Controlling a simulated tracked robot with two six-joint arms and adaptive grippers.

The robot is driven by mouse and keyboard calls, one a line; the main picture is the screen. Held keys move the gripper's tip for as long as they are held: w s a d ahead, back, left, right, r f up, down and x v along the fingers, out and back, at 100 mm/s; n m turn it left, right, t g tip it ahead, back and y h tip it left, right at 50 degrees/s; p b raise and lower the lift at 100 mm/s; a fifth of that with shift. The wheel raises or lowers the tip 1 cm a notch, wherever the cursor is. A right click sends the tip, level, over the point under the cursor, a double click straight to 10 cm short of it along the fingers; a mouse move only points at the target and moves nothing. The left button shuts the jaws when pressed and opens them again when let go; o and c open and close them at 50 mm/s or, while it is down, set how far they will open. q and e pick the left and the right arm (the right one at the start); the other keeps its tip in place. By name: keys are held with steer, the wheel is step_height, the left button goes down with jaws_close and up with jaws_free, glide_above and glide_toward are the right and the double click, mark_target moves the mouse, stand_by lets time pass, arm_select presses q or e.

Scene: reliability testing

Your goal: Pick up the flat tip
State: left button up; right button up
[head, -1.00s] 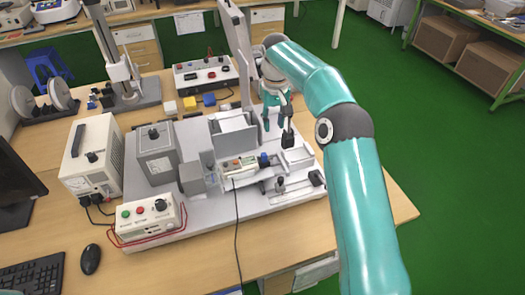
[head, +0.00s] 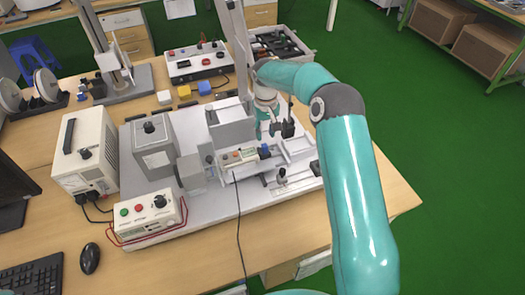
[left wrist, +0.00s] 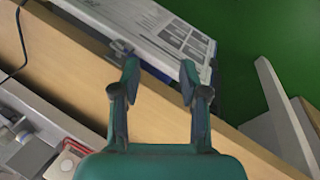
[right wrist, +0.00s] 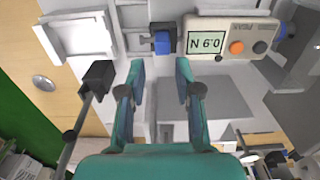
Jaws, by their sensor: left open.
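I cannot tell for sure which small part is the flat tip. A force gauge (right wrist: 232,40) with a lit display lies on the grey fixture and carries a blue chuck (right wrist: 162,42); it also shows in the head view (head: 238,156). My right gripper (right wrist: 161,68) is open, with nothing between its fingers, just short of the chuck in the right wrist view. In the head view the right gripper (head: 268,128) is over the fixture, partly hidden by its own wrist. My left gripper (left wrist: 160,76) is open and empty near the table's front edge, with a printed panel (left wrist: 165,30) beyond it.
A black block on a rod (right wrist: 97,76) stands close left of my right gripper. A compartment tray (head: 284,45) with small dark parts lies at the back, partly behind my arm. A control box (head: 150,213) and power supply (head: 84,160) stand left. The front table strip (head: 200,265) is mostly clear.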

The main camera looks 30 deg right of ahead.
mark_target(264, 145)
steer(key=shift+a+f+b, duration=0.15)
steer(key=shift+f+b, duration=0.3)
steer(key=shift+f, duration=2.35)
jaws_close()
